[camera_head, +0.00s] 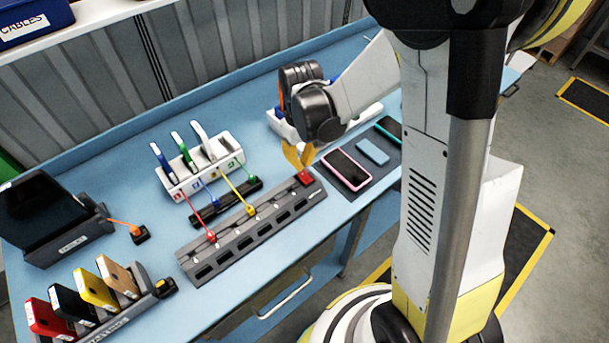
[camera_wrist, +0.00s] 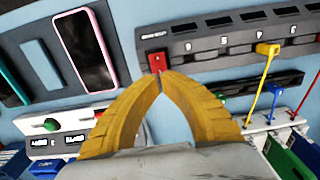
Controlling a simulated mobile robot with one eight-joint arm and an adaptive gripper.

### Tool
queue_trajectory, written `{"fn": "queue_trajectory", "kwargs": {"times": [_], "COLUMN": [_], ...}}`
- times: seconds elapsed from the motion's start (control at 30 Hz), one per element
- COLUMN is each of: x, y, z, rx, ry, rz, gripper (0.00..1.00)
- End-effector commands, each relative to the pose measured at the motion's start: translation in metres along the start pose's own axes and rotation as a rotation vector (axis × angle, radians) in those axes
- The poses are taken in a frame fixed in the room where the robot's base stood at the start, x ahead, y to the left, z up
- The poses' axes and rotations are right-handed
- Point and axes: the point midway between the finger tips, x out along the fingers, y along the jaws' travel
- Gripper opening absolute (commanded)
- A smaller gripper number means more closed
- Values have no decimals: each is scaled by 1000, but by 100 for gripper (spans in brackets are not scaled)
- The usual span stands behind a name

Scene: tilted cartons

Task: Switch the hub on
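The hub (camera_head: 222,256) is a long dark grey strip with several slots, lying at the table's front edge. Its red switch (camera_head: 304,178) is at the right end, and it also shows in the wrist view (camera_wrist: 154,62). Red and yellow plugs (camera_head: 250,210) are in the hub with cables running back. My gripper (camera_head: 302,166) has yellow fingers pointing down right at the red switch. In the wrist view the fingertips (camera_wrist: 161,77) meet with nothing between them, just beside the switch. I cannot tell whether they touch it. The switch's on or off state is not clear.
A white rack (camera_head: 205,178) with cabled devices and a black strip (camera_head: 226,204) stand behind the hub. A pink-edged phone (camera_head: 346,170) lies on a dark mat to its right. A phone dock (camera_head: 110,322) and a screen on a stand (camera_head: 72,250) are at left.

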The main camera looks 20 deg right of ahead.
Motion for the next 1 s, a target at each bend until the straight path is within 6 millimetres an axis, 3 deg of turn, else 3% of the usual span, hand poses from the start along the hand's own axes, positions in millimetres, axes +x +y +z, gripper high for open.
{"fn": "queue_trajectory", "kwargs": {"times": [1.0], "x": [9], "y": [0], "z": [0], "rx": [0], "ry": [0], "rz": [0], "gripper": [0]}}
